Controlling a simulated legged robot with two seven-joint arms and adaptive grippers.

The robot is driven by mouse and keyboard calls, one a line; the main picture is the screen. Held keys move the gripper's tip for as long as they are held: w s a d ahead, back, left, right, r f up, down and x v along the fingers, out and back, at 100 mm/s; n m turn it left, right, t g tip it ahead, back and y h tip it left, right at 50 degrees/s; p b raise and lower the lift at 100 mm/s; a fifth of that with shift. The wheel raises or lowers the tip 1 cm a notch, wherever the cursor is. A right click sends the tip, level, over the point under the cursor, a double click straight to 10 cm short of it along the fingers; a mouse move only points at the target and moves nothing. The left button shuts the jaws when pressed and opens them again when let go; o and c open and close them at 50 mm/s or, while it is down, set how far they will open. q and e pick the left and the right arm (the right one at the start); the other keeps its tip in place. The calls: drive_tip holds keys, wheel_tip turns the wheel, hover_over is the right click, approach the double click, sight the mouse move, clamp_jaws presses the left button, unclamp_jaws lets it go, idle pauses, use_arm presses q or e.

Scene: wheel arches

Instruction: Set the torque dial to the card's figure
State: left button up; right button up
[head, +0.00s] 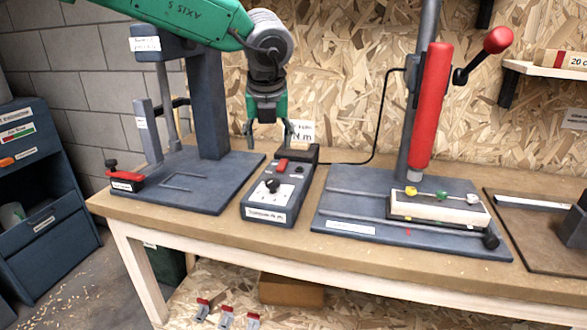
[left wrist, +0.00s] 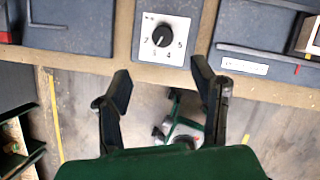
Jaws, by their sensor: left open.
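The torque dial (head: 272,185) is a black knob on the white face of a dark control box (head: 270,211) on the bench. In the left wrist view the dial (left wrist: 160,36) is seen from above, with figures around it; its exact setting is too small to read surely. A white card (head: 302,132) stands behind the box, partly hidden by my left gripper; "N.m" shows, but its figure is unclear. My left gripper (head: 268,137) is open and empty, above and behind the dial, apart from it. Its two spread fingers (left wrist: 160,72) show in the wrist view. My right gripper is not in view.
A red-handled press (head: 432,110) stands on a dark base right of the box, with a pale block (head: 440,208) on it. A dark stand (head: 208,105) with a red clamp (head: 126,178) is at left. A black cable runs behind the box. The bench front strip is clear.

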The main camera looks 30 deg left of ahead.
use_arm(q)
drive_tip(key=b, duration=0.1)
hover_over(272, 181)
drive_tip(key=s+d, duration=0.2)
wheel_tip(272, 181, down, 6)
drive_tip(key=shift+s+f, duration=0.1)
drive_tip(key=x, duration=0.6)
drive_tip(key=shift+a+f+b, duration=0.35)
drive_tip(key=shift+d, duration=0.15)
drive_tip(key=c, duration=1.1)
